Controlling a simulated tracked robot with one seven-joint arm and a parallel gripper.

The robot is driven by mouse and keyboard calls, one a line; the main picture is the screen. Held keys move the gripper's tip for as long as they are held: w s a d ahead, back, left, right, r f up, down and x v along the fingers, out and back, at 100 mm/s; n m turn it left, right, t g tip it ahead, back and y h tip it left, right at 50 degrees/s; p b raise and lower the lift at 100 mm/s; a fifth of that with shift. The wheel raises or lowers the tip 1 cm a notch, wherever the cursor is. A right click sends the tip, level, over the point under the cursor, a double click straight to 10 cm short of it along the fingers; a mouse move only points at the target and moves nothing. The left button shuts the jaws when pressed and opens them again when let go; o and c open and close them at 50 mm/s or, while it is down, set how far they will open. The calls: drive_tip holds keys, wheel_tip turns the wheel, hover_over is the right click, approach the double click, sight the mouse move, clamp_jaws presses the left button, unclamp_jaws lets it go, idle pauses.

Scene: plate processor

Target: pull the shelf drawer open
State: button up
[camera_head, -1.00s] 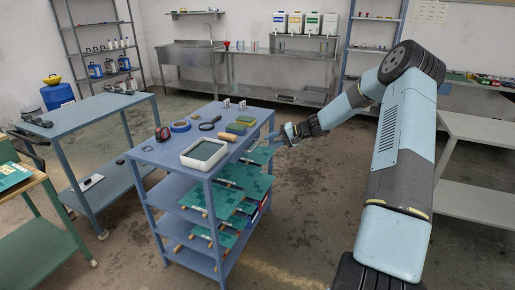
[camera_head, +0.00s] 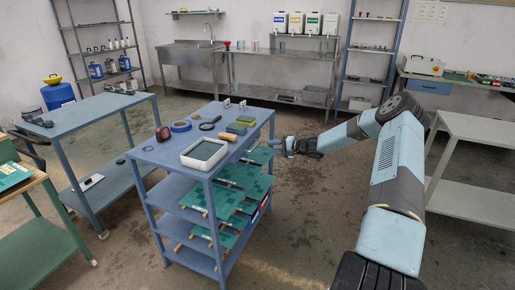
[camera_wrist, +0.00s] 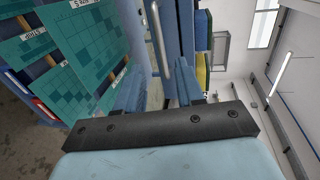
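The blue shelf unit (camera_head: 176,184) stands in the middle of the head view, with green plates on its lower levels. In the wrist view a pale metal bar handle (camera_wrist: 159,40) runs beside the blue edge of the unit (camera_wrist: 185,40). The drawer front itself is not clear to see. My gripper (camera_head: 274,146) is at the right side of the unit, just below its top. In the wrist view its two fingers are apart (camera_wrist: 157,88), with the handle line ahead between them. It looks empty; I cannot tell whether it touches the handle.
A white tray (camera_head: 204,154), a magnifier (camera_head: 210,123) and sponges (camera_head: 240,124) lie on the unit's top. Green plates (camera_wrist: 88,50) lie close to the left finger. A grey bench (camera_head: 478,135) stands at right. The floor between is clear.

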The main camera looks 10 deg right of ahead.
drive_tip(key=x, duration=0.8)
drive_tip(key=shift+a, duration=0.1)
clamp_jaws()
idle(0.5)
